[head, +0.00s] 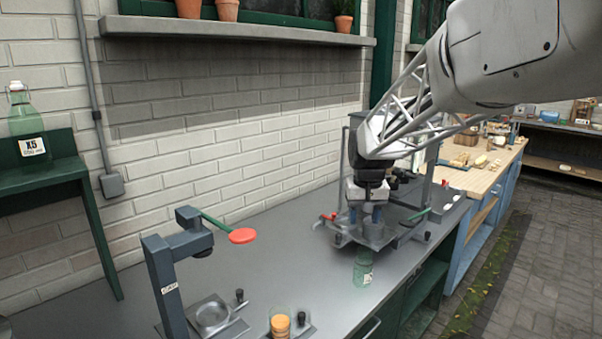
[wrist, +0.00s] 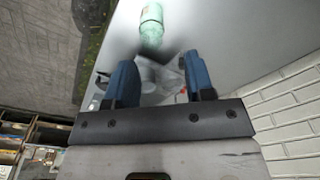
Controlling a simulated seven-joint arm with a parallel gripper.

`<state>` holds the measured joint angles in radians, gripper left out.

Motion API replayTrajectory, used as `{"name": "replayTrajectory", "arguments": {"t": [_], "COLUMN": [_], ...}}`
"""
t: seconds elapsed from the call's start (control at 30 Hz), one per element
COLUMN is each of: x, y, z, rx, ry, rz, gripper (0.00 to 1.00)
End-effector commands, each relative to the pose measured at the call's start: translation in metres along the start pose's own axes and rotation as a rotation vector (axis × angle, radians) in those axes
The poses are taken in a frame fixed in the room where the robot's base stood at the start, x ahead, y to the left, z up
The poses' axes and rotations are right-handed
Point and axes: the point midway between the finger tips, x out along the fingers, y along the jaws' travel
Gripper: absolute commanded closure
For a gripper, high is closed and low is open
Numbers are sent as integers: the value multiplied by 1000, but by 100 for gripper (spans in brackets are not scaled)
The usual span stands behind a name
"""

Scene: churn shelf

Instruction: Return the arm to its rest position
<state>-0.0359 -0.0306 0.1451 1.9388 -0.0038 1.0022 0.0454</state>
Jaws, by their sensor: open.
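My arm reaches in from the upper right in the head view. My gripper (head: 367,212) points down over a metal stand on the grey bench (head: 290,220). In the wrist view my gripper (wrist: 160,75) has its two blue fingers apart with nothing held between them. A green glass bottle (head: 363,268) stands on the bench just in front of that stand. The bottle also shows in the wrist view (wrist: 151,22), beyond the fingertips and apart from them. Parts of the stand are hidden behind my gripper.
A dark press with a red-ended lever (head: 242,236) stands at the front left. Beside it is a jar with orange contents (head: 280,323). A green shelf (head: 50,170) holds a labelled bottle (head: 28,125). The brick wall (head: 200,130) runs behind; the middle of the bench is clear.

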Motion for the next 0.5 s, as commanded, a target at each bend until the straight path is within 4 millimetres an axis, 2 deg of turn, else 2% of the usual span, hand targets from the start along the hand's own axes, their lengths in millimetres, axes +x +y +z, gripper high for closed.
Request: {"name": "replayTrajectory", "arguments": {"t": [0.03, 0.2, 0.5], "x": [-6, -19, -32], "y": [2, 7, 14], "z": [13, 56, 131], "rx": [1, 3, 5], "ry": [7, 24, 51], "rz": [0, 1, 2], "gripper": [51, 51, 51]}}
